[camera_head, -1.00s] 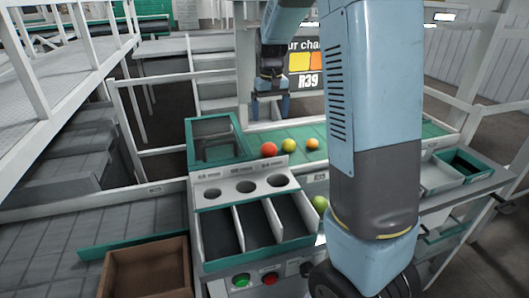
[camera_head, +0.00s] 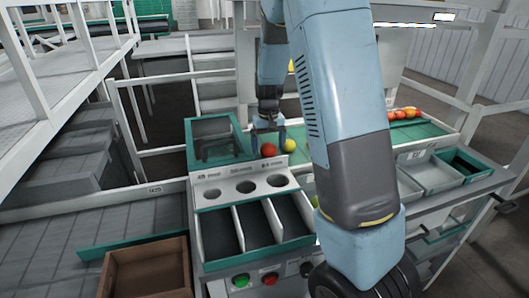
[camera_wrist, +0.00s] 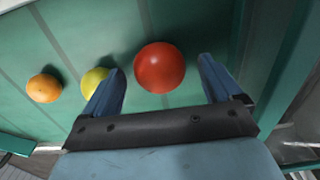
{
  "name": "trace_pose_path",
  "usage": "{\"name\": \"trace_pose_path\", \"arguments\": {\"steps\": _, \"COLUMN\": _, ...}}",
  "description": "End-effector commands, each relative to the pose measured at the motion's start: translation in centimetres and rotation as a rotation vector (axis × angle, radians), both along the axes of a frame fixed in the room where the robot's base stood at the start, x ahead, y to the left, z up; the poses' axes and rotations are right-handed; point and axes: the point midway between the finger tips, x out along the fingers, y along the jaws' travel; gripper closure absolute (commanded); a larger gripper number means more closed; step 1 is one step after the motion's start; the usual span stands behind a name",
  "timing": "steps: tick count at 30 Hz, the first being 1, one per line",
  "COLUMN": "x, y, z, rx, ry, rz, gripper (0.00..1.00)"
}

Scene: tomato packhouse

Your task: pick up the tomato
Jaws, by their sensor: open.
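A red tomato (camera_head: 269,150) lies on the green belt (camera_head: 429,129), just right of the dark green-framed bin. My gripper (camera_head: 267,128) is open above it, fingers pointing down. In the wrist view the red tomato (camera_wrist: 159,67) lies ahead of the gap between the open fingers (camera_wrist: 162,85), not gripped. A yellow-green tomato (camera_wrist: 95,82) is just beyond the left finger, partly hidden by it. It also shows in the head view (camera_head: 289,145). An orange tomato (camera_wrist: 43,88) lies farther left in the wrist view; my arm hides it in the head view.
The green-framed bin (camera_head: 240,131) stands close left of the red tomato. A panel with three round holes (camera_head: 245,185) and a divided tray (camera_head: 202,211) are in front. More red and orange fruit (camera_head: 400,114) lies on the belt at right. A brown box (camera_head: 115,272) is at lower left.

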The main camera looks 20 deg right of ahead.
Motion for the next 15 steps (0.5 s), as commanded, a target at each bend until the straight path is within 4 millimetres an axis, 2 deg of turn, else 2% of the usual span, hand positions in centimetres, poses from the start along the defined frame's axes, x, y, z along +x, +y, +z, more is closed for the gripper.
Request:
{"name": "trace_pose_path", "arguments": {"steps": 4, "x": 0.01, "y": -0.02, "z": -1.13, "rx": 0.000, "ry": 0.000, "rz": -0.002, "gripper": 0.08}}
{"name": "trace_pose_path", "arguments": {"steps": 11, "x": 0.03, "y": 0.00, "z": -1.26, "rx": 0.000, "ry": -0.001, "rz": -0.001, "gripper": 0.08}}
{"name": "trace_pose_path", "arguments": {"steps": 15, "x": 0.02, "y": 0.01, "z": -1.25, "rx": 0.000, "ry": -0.001, "rz": 0.000, "gripper": 0.20}}
